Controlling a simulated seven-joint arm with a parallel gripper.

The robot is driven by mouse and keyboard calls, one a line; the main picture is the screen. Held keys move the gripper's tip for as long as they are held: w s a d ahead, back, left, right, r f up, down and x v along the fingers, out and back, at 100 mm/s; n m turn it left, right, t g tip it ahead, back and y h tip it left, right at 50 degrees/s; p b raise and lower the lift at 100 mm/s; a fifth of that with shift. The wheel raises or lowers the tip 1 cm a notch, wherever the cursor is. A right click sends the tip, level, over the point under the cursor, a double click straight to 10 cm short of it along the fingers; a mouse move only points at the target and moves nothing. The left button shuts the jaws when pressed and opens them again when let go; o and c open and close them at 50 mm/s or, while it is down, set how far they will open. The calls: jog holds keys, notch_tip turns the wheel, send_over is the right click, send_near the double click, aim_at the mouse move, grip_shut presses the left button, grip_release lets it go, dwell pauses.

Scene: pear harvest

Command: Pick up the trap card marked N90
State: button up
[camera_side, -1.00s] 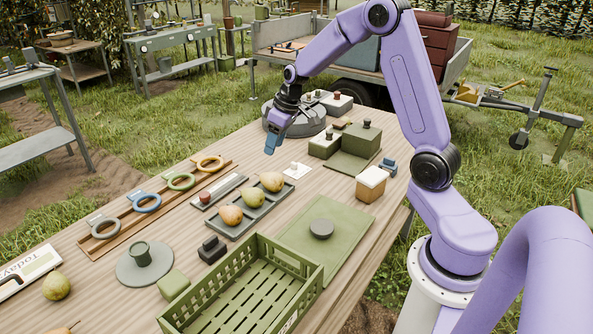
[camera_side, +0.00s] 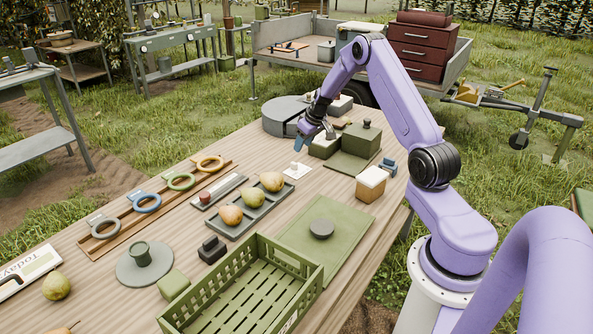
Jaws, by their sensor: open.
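A small white card (camera_side: 296,171) with a little knob on it lies flat on the wooden table, behind the tray of pears. Any marking on it is too small to read, so I cannot tell whether it is the N90 card. My gripper (camera_side: 313,138) is above the far part of the table, behind the card and apart from it. It is open, with nothing seen between its blue fingertips. It is beside the left green block of the stepped green stand (camera_side: 352,161) and partly covers the view of it.
A grey tray of pears (camera_side: 238,227), a green crate (camera_side: 228,307) and a green board (camera_side: 350,240) stand nearer the camera. A white-topped box (camera_side: 371,184) is to the right. A round grey base (camera_side: 285,115) stands behind my gripper. Bare table surrounds the card.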

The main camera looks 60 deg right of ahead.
aim_at(295, 163)
jog(key=shift+x, duration=5.2)
grip_shut()
